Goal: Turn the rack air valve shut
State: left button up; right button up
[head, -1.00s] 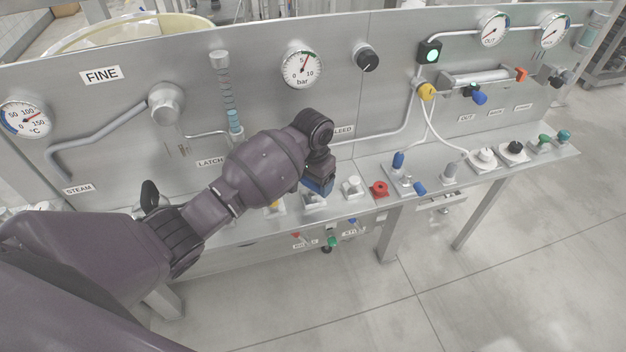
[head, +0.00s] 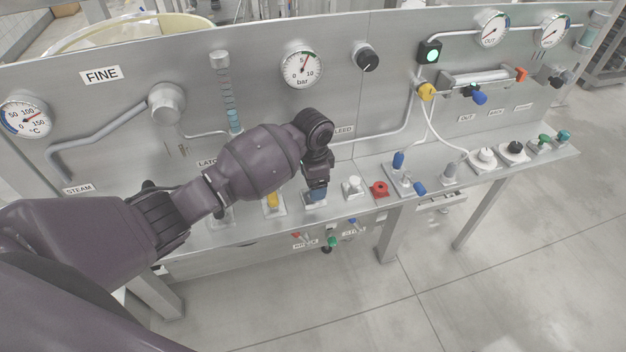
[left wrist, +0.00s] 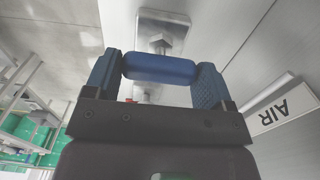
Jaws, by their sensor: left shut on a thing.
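My left gripper (head: 317,190) reaches down to the shelf of the steel rack, over a small square silver base plate (head: 314,203). In the left wrist view the air valve's blue handle (left wrist: 160,68) lies crosswise between the two blue-padded fingers (left wrist: 162,78), which are shut on its ends. An upside-down "AIR" label (left wrist: 282,108) is on the metal beside it. The valve's stem is mostly hidden by the gripper in the head view. My right gripper is not in view.
A silver knob (head: 353,186) and a red knob (head: 380,188) stand close to the right of my gripper. Blue-handled fittings (head: 399,160) are further right. The panel rises behind; floor in front is clear.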

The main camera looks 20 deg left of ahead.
pick_arm(q)
jog(key=shift+r, duration=0.1)
dwell(0.3)
jog(key=o, duration=0.9)
notch_tip(320, 180, up, 11)
jog(key=shift+f+b, duration=0.15)
jog(key=shift+b, duration=0.15)
